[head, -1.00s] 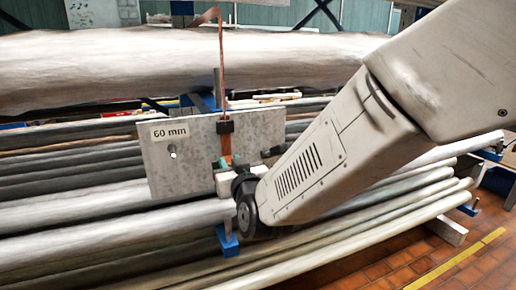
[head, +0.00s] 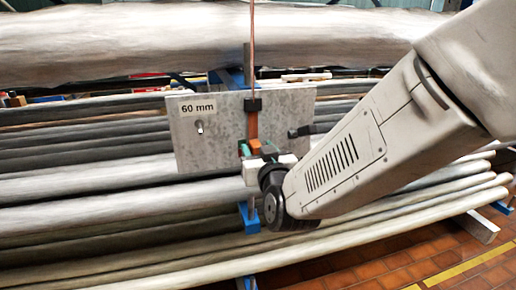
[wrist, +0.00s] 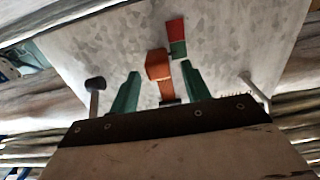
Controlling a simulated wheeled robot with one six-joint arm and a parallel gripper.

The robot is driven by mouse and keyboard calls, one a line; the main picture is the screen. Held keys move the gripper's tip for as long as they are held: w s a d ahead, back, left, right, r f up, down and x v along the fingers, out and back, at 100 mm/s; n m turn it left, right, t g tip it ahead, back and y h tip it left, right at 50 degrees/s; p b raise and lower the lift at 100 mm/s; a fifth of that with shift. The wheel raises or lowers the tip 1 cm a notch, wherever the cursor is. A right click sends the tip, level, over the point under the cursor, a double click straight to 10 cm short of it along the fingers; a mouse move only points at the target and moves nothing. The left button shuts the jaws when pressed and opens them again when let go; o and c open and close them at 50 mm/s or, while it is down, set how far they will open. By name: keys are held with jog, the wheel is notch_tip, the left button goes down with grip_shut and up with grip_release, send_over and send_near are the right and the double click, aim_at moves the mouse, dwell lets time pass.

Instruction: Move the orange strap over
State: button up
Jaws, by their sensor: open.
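The orange strap (head: 253,124) hangs down the front of a grey plate (head: 217,148) labelled "60 mm". It comes out below a black clamp (head: 254,104) and ends in an orange block (wrist: 158,66). My gripper (head: 257,150) is at the strap's lower end, in front of the plate. In the wrist view, my green fingers (wrist: 158,85) are apart, one on each side of the strap, with visible gaps. A black-tipped peg (wrist: 95,86) and a pale peg (wrist: 254,90) stick out from the plate on either side. A red and green patch (wrist: 176,38) lies beyond the block.
A thin copper-coloured line (head: 252,45) rises from the clamp. Long grey pipes (head: 90,222) lie behind and below the plate, and a large wrapped roll (head: 130,45) lies above. A blue bracket (head: 249,217) is below my gripper. Tiled floor (head: 380,262) shows at lower right.

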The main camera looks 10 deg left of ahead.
jog(key=v, duration=0.6)
jog(key=shift+s, duration=0.3)
jog(key=shift+d, duration=0.15)
